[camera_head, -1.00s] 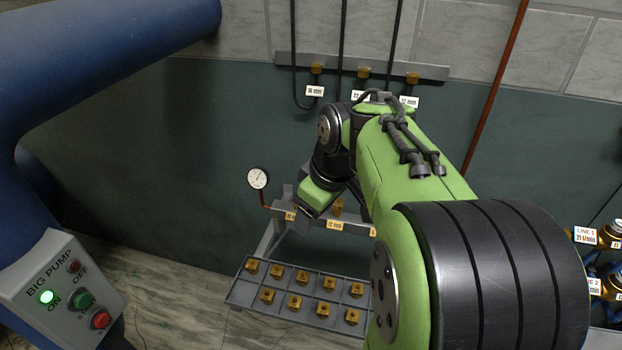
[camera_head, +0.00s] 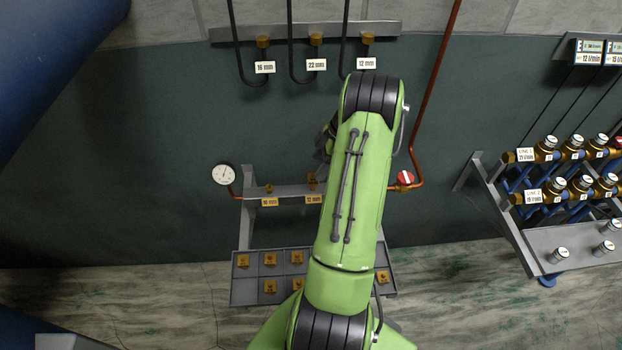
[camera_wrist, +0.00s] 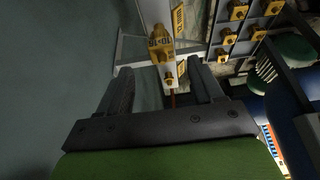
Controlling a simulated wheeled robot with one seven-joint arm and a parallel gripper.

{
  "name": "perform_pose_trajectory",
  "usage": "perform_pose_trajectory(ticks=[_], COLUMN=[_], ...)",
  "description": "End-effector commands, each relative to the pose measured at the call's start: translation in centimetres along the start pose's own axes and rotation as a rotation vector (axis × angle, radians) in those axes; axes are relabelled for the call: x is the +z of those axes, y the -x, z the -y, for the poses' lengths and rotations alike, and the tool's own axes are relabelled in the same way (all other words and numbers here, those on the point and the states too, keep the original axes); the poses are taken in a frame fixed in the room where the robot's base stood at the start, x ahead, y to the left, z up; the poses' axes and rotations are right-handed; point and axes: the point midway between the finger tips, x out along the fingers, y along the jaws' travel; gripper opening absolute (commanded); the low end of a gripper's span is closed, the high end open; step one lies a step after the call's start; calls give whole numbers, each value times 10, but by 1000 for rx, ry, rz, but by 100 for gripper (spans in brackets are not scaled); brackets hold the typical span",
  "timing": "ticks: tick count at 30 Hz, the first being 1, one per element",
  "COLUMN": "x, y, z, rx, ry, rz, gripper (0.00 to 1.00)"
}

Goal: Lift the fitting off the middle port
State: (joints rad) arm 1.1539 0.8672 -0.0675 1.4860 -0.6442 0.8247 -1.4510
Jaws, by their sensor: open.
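A low grey rail (camera_head: 289,191) carries small brass fittings. The left one (camera_head: 269,188) stands above a yellow label that appears to read 16 mm. The middle one (camera_head: 312,180) stands above a 12 mm label (camera_head: 313,199). My arm hides the rail's right part in the head view. A large brass fitting (camera_wrist: 160,42) on the rail shows beyond the fingertips, with a smaller one (camera_wrist: 168,78) farther along.
A grey compartment tray (camera_head: 240,293) with several brass fittings lies below the rail. A gauge (camera_head: 225,174) stands at its left, a red valve (camera_head: 405,178) on the copper pipe at its right. Hoses hang from a wall bracket (camera_head: 300,32). A valve manifold stands far right.

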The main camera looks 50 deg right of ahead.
Motion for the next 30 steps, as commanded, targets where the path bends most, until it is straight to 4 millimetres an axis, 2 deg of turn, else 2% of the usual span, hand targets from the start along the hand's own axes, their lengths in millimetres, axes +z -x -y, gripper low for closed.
perform_pose_trajectory(ticks=[12,19,30], x=[0,0,0], y=[-60,-62,-62], z=[2,1,1], rx=[-1,2,1], ry=[-1,-1,-2], rz=[1,2,1], gripper=[66,64,8])
